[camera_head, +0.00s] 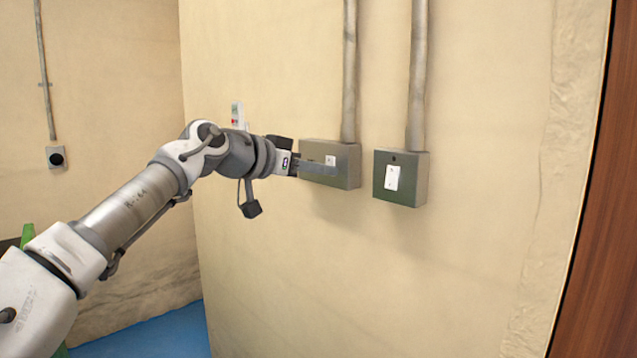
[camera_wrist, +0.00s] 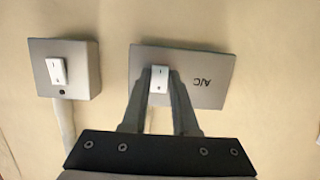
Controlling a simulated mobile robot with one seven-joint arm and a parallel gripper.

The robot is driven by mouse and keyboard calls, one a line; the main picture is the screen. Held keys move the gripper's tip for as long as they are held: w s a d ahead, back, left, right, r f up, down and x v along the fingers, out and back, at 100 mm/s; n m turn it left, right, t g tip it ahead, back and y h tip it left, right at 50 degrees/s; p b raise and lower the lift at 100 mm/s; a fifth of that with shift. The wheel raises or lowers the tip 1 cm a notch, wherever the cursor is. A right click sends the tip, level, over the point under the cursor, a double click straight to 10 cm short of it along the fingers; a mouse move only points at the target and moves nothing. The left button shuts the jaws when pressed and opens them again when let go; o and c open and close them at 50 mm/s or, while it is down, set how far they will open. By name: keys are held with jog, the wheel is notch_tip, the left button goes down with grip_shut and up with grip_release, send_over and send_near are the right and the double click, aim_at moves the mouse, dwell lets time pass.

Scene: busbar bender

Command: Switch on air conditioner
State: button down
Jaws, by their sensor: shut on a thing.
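A grey-green switch box (camera_head: 318,149) is mounted on the wall and lies partly behind my gripper in the head view. In the wrist view this box (camera_wrist: 208,88) carries upside-down "A/C" lettering and a white rocker switch (camera_wrist: 159,79). The switch also shows in the head view (camera_head: 330,160). My gripper (camera_head: 332,170) is at the front of this box. In the wrist view its two fingers (camera_wrist: 159,86) stand on either side of the switch, shut on it. I cannot tell which way the rocker is tipped.
A second switch box (camera_head: 417,185) with a white rocker is close to the right of the A/C box in the head view. Vertical pipes (camera_head: 418,75) run above both boxes. A brown wooden edge (camera_head: 597,230) is at the far right. The wall below the boxes is clear.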

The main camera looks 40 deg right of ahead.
jog(key=f+h+b, duration=0.1)
jog(key=h+b, duration=0.1)
jog(key=b, duration=0.2)
jog(key=shift+r+b, duration=0.2)
jog(key=shift+b, duration=0.3)
jog(key=c, duration=0.7)
grip_release()
jog(key=shift+a, duration=0.1)
jog(key=a, duration=0.5)
jog(key=s+a, duration=0.1)
jog(key=a, duration=0.5)
jog(key=a+r+p, duration=0.1)
jog(key=a, duration=0.5)
jog(key=shift+s+a, duration=0.1)
jog(key=shift+s, duration=0.1)
jog(key=shift+r, duration=0.1)
